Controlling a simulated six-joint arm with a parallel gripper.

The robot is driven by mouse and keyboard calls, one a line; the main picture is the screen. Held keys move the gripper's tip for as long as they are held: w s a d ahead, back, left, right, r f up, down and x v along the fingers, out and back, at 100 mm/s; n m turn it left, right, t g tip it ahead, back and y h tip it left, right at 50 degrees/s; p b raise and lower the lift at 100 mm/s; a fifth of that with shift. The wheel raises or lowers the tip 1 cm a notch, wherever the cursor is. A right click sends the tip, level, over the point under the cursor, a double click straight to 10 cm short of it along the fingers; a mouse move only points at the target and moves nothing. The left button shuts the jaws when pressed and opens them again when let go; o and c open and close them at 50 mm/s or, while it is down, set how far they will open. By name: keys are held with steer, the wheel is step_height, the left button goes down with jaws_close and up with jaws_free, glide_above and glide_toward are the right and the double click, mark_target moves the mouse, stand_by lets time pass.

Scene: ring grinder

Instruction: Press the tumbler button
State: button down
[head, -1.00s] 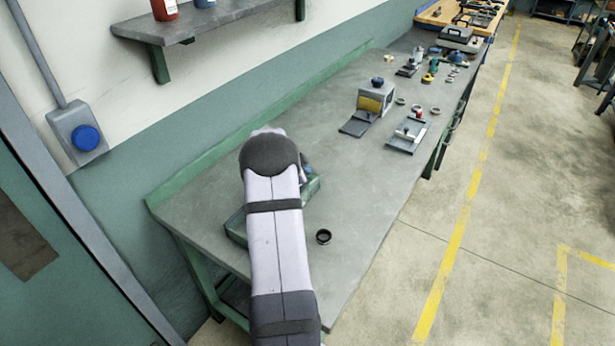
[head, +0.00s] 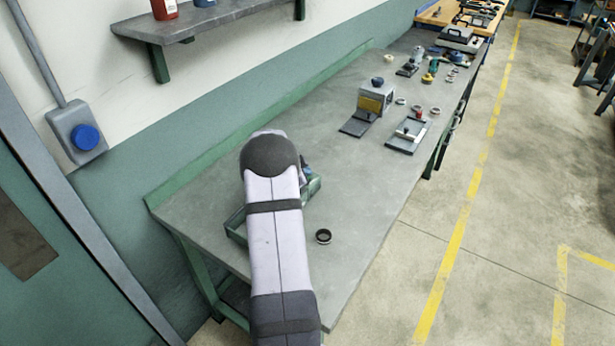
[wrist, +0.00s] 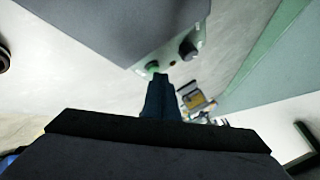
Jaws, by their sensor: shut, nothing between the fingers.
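I take this box for the tumbler. My gripper (wrist: 158,78) is shut and empty. Its fingertips are right by the green button and overlap its lower edge in the picture. I cannot tell whether they touch it. In the head view my own arm hides my gripper, the button and most of that area.
A dark ring (head: 323,236) lies on the grey workbench (head: 345,205) right of my arm. A small machine with a yellow panel (head: 372,103) and a flat fixture (head: 407,136) stand farther back. The bench between is clear.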

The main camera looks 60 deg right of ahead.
steer(key=shift+f, duration=0.2)
steer(key=shift+r, duration=0.1)
stand_by(0.4)
steer(key=shift+r+p, duration=0.9)
steer(key=shift+p, duration=0.3)
step_height(320, 180, up, 5)
steer(key=p, duration=0.6)
steer(key=shift+w, duration=0.1)
